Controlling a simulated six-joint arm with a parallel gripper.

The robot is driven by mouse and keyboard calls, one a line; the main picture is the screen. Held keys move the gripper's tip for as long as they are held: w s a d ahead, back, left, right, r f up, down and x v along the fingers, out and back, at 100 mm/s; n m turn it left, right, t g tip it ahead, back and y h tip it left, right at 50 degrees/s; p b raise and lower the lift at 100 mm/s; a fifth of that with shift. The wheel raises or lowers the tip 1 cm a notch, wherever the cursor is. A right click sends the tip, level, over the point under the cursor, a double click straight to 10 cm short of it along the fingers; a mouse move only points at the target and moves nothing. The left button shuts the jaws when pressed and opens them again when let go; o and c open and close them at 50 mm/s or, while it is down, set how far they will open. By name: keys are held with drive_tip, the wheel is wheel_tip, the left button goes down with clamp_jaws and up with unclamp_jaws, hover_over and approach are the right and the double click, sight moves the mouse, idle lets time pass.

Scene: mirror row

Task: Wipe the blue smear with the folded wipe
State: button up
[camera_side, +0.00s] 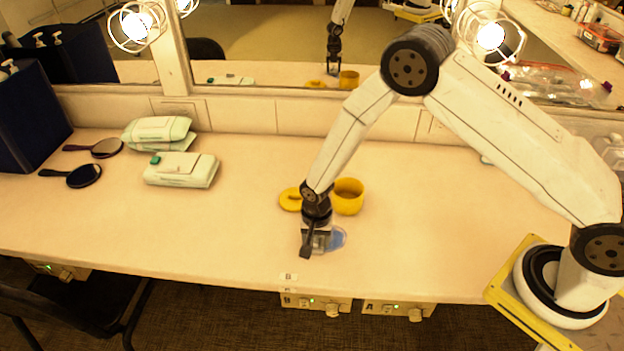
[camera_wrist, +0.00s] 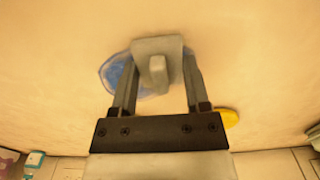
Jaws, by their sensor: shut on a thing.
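The blue smear (camera_side: 337,238) lies on the counter near its front edge, just right of my gripper (camera_side: 311,249) in the side view. In the wrist view the smear (camera_wrist: 116,74) shows to the left of the fingers and partly under them. My gripper (camera_wrist: 153,85) is shut on a pale grey folded wipe (camera_wrist: 158,47) with a raised middle ridge. The wipe is low at the counter and covers part of the smear; whether it presses on the surface is hard to tell.
Behind my gripper stand an open yellow pot (camera_side: 348,197) and its yellow lid (camera_side: 290,199). Pale green wipe packs (camera_side: 181,169), hand mirrors (camera_side: 84,176) and a dark blue box (camera_side: 30,115) are at left. A mirror (camera_side: 260,45) lines the back. The counter's front left is clear.

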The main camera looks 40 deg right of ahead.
sight(337, 224)
drive_tip(key=shift+s+a, duration=0.6)
drive_tip(key=shift+s, duration=0.55)
drive_tip(key=shift+s+d, duration=0.25)
drive_tip(key=shift+d, duration=0.1)
drive_tip(key=shift+w+d, duration=3.45)
drive_tip(key=shift+w, duration=0.05)
drive_tip(key=shift+d, duration=0.3)
drive_tip(key=shift+s+d, duration=0.25)
drive_tip(key=shift+s, duration=0.45)
drive_tip(key=shift+s+a, duration=3.45)
drive_tip(key=shift+a, duration=0.05)
drive_tip(key=shift+s+d, duration=0.55)
drive_tip(key=shift+d, duration=0.1)
drive_tip(key=shift+w+d, duration=3.45)
drive_tip(key=shift+w, duration=0.1)
drive_tip(key=shift+w+d+r, duration=0.1)
drive_tip(key=shift+w+r, duration=0.05)
wheel_tip(337, 224, up, 8)
